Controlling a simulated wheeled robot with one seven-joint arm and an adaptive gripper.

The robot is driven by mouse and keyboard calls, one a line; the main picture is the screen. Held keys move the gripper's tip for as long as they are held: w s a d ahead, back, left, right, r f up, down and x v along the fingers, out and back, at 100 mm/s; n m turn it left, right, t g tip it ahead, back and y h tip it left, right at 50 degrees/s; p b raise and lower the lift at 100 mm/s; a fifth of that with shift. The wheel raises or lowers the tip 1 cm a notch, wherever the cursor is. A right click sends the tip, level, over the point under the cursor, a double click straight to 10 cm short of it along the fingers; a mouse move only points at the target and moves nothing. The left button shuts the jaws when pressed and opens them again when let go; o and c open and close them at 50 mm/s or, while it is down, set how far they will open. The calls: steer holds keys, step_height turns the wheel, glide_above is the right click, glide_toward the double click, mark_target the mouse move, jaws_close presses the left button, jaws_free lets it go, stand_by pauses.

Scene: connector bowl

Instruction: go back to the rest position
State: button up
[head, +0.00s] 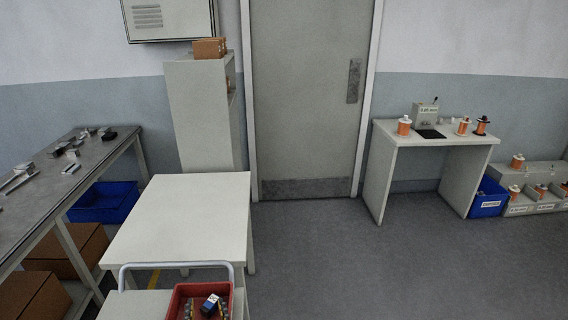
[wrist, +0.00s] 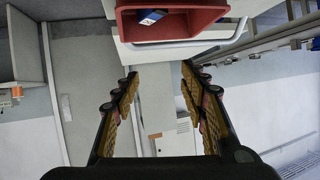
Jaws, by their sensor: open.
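My gripper (wrist: 159,82) shows in the wrist view with its two fingers spread wide. Nothing is between them. The head view shows the red bin (head: 175,301) at the bottom edge on a cart, partly cut off.
A pale table (head: 180,215) with a bare top stands behind the cart's metal handle (head: 175,265). A grey workbench (head: 60,170) with parts is at the left. A white desk (head: 435,140) with orange spools is at the right. The floor (head: 350,260) between is clear.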

steer(key=w+d+r+g+p, duration=0.1)
steer(key=d+r+g, duration=0.2)
steer(key=d+r, duration=1)
steer(key=s+d+m+g+h, duration=0.1)
steer(key=s+d, duration=0.3)
steer(key=d, duration=0.4)
steer(key=s+d+m+g+h, duration=0.1)
steer(key=s+d+h, duration=0.1)
steer(key=s+d, duration=0.3)
steer(key=s+d+f+m+g+h+p, duration=0.1)
steer(key=s+d, duration=0.4)
steer(key=d, duration=0.8)
steer(key=shift+h, duration=0.5)
